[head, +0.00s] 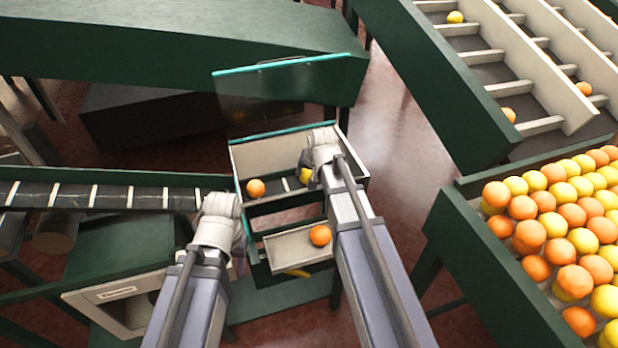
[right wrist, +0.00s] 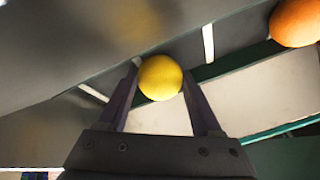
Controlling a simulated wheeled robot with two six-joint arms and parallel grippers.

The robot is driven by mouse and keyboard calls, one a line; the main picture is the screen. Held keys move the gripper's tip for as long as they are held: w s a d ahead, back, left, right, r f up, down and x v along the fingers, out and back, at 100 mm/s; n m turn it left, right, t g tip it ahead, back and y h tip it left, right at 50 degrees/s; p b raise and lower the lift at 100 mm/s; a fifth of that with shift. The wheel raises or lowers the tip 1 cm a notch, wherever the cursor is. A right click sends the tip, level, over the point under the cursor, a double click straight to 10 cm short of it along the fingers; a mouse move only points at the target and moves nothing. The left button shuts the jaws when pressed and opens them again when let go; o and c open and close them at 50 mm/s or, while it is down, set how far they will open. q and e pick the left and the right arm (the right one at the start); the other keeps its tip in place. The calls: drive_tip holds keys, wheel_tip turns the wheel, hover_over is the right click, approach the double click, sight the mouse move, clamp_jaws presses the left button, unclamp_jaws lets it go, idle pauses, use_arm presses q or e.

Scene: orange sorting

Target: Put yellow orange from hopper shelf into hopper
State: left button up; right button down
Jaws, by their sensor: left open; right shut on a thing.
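A yellow orange (right wrist: 160,78) sits between the fingers of my right gripper (right wrist: 160,92) in the right wrist view. That gripper is shut on it. In the head view the yellow orange (head: 306,175) shows beside my right wrist, over the right part of the upper hopper compartment (head: 262,153); my right gripper (head: 306,163) is mostly hidden by its arm. An orange-coloured orange (head: 256,188) lies at the left of that compartment. Another (head: 320,235) lies on the lower pale shelf (head: 290,247). My left gripper (head: 222,206) is open and empty left of the hopper, its fingers barely visible.
A raised clear lid (head: 290,85) stands behind the hopper. A conveyor belt (head: 110,195) with white slats reaches it from the left. A bin full of mixed oranges (head: 470,235) stands at right. Sloped chutes (head: 490,60) with a few fruits are at upper right.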

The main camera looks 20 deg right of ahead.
drive_tip(key=c, duration=0.5)
unclamp_jaws()
drive_tip(key=shift+f, duration=0.15)
drive_tip(key=o, duration=0.4)
drive_tip(key=shift+o, duration=0.2)
drive_tip(key=shift+p+v, duration=0.7)
drive_tip(key=shift+v, duration=0.15)
drive_tip(key=p+v, duration=0.9)
drive_tip(key=v, duration=0.1)
drive_tip(key=shift+r, duration=0.4)
